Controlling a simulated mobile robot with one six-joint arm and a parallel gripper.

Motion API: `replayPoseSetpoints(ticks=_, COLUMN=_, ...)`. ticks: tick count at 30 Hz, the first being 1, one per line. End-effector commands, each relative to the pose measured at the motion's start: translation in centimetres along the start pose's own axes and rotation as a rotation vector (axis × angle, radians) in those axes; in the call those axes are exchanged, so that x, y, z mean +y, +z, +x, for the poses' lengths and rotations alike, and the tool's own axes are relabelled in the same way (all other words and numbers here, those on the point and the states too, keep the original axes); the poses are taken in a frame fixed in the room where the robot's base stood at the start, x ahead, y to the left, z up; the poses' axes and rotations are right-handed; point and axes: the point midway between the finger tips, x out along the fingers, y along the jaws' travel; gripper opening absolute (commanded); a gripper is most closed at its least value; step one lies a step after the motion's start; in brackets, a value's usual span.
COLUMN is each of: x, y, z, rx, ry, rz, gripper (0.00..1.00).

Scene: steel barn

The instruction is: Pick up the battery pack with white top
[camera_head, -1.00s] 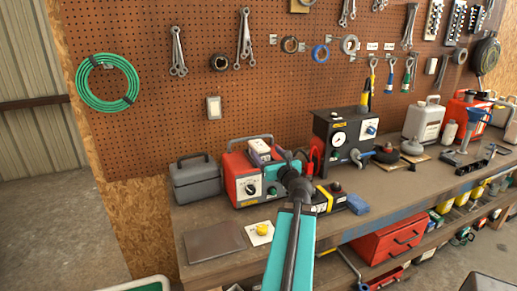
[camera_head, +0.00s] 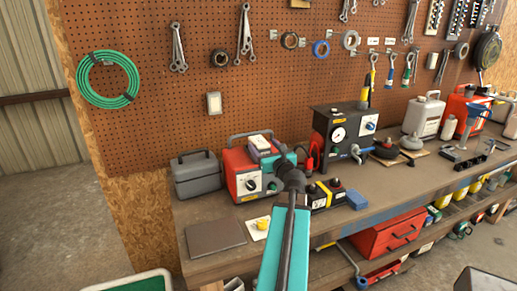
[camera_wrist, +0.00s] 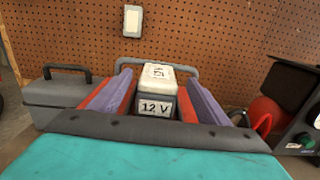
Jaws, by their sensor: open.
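The battery pack with white top (camera_wrist: 158,78) has a dark lower face marked "12 V" and stands upright in the middle of the wrist view. In the head view its pale top (camera_head: 258,143) shows above the red charger box (camera_head: 239,178), partly hidden by my gripper. My gripper (camera_wrist: 160,95) is open, with one purple finger to the left of the pack and one to the right. Gaps show between the fingers and the pack in the wrist view. Whether the fingertips reach past the pack, I cannot tell. My gripper (camera_head: 271,158) is over the charger box in the head view.
A grey case (camera_head: 196,175) stands left of the charger box. A black gauge box (camera_head: 340,135) stands to the right, with dark packs (camera_head: 325,193) in front of it. The charger's grey handle (camera_wrist: 180,70) arches behind the pack. A pegboard (camera_head: 270,85) rises behind.

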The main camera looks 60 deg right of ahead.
Motion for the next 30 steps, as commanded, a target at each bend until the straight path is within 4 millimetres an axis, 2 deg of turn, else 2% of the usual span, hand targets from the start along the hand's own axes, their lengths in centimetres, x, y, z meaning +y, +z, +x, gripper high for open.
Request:
replayPoseSetpoints(ticks=18, x=0.3, y=0.2, z=4.9, rx=0.0, ry=0.0, rz=0.0, gripper=0.7)
replayPoseSetpoints(ticks=30, x=0.3, y=0.1, z=5.1, rx=0.0, ry=0.0, rz=0.0, gripper=0.7)
